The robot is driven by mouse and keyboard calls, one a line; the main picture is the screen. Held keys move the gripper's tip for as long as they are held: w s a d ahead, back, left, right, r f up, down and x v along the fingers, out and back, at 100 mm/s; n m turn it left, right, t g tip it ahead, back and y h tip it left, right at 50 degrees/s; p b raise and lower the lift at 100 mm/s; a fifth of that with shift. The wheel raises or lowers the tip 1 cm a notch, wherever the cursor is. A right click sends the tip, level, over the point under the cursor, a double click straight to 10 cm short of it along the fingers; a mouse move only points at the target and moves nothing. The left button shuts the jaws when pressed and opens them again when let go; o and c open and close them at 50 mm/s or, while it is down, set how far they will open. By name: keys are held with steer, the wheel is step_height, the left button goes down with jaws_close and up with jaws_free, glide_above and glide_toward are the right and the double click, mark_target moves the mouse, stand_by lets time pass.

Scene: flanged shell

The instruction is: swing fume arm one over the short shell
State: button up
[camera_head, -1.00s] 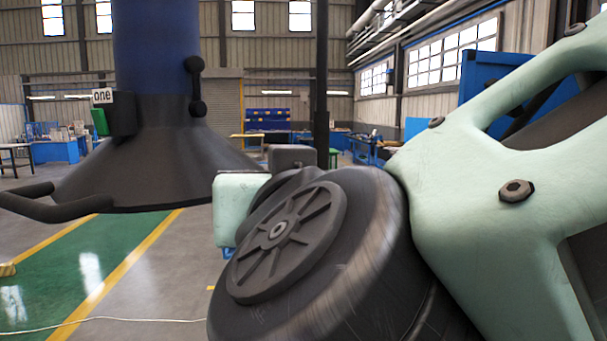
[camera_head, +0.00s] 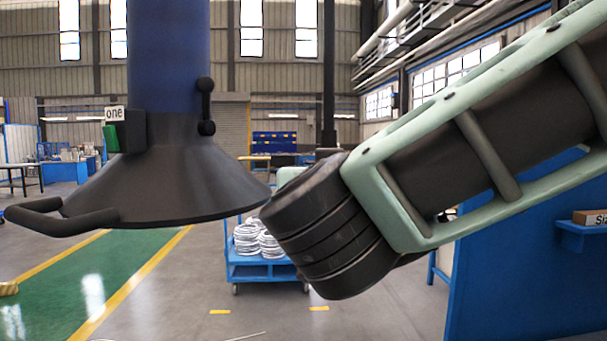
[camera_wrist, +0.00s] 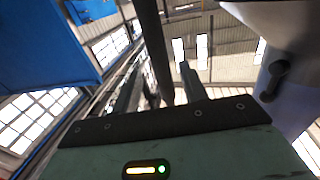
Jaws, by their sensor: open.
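Fume arm one is a dark flared hood (camera_head: 185,180) on a blue duct (camera_head: 168,55), at the left of the head view. It carries a white "one" label (camera_head: 115,113), a green switch box (camera_head: 112,138) and a looped dark handle (camera_head: 55,216) at its lower left rim. A dark knobbed lever (camera_head: 206,105) is on its right side; a similar lever (camera_wrist: 275,75) shows at the right of the wrist view. My gripper (camera_wrist: 162,72) is open and empty, apart from the hood; in the head view I cannot make it out. No short shell is identifiable.
A blue cart (camera_head: 265,266) with white coils stands on the floor beyond the hood. A blue panel (camera_head: 520,260) with a shelf and a box (camera_head: 590,217) is at the right.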

steer(key=shift+w+d, duration=0.2)
steer(key=shift+w, duration=1.15)
steer(key=shift+w+d, duration=0.2)
steer(key=shift+w, duration=1.1)
